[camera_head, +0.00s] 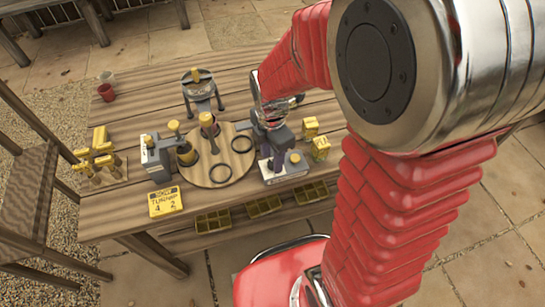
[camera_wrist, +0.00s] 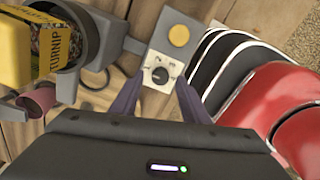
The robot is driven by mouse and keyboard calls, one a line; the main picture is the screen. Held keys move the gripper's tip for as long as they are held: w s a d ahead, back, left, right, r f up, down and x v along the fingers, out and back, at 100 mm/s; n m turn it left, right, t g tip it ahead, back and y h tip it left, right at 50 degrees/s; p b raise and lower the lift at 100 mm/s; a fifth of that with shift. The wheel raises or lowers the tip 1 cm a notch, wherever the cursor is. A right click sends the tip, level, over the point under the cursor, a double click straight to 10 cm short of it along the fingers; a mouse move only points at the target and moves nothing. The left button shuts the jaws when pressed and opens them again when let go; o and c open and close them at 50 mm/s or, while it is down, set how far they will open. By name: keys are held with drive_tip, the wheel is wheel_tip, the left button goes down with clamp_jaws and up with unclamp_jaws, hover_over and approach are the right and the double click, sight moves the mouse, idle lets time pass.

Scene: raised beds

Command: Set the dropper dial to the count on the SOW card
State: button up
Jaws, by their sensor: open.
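The dropper (camera_head: 285,172) is a grey box with a pale top at the right of the table. In the wrist view its yellow button (camera_wrist: 179,36) sits beside a white plate bearing a small dark dial (camera_wrist: 160,75). I cannot read the dial's setting for sure. My gripper (camera_wrist: 158,98) is open, its purple fingers to either side of the dial; contact cannot be told. In the head view my gripper (camera_head: 277,158) is over the dropper and partly hides it. The yellow SOW card (camera_head: 165,202) lies at the front left, showing TURNIP and what look like 4 and 2.
A round wooden board (camera_head: 232,165) with dark rings lies left of the dropper. A yellow TURNIP packet (camera_wrist: 35,45) stands in a grey holder close to my gripper. Yellow blocks (camera_head: 319,147) stand right of the dropper.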

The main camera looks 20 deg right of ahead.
drive_tip(key=shift+f, duration=0.8)
clamp_jaws()
